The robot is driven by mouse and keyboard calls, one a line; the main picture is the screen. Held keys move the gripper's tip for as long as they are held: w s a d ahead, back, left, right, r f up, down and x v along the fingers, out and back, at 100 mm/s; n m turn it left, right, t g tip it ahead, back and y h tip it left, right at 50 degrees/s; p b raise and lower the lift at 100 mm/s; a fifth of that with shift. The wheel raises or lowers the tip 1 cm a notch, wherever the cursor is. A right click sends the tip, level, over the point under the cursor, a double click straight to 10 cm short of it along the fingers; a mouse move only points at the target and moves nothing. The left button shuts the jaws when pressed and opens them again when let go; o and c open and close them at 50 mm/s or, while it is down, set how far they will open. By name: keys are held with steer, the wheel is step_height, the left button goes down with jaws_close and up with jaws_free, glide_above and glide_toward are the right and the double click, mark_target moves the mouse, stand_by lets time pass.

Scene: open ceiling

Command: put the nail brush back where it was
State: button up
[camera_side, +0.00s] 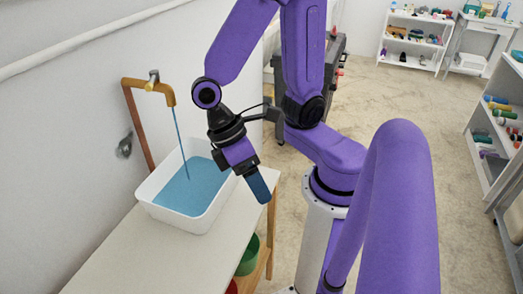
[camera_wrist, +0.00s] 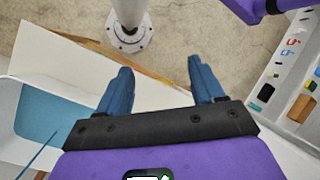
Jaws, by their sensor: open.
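My gripper (camera_side: 258,186) hangs over the right edge of the white table (camera_side: 118,262), to the right of the basin, with its blue fingers pointing down and right. In the wrist view my gripper (camera_wrist: 161,70) has its two blue fingers spread apart with nothing between them. I cannot pick out the nail brush in either view.
A white basin (camera_side: 214,213) of blue water (camera_side: 193,190) stands on the table under a running brass tap (camera_side: 153,83). Green (camera_side: 248,256) and red (camera_side: 232,287) containers sit below. White shelves (camera_side: 409,47) with small items stand at the back; another (camera_side: 478,150) is at right.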

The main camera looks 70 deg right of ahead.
steer(key=d+r+n+t, duration=0.3)
steer(key=d+n+t, duration=0.1)
steer(key=d+t, duration=0.1)
steer(key=shift+w+d, duration=0.15)
steer(key=shift+w, duration=0.15)
steer(key=shift+r, duration=0.1)
stand_by(1.0)
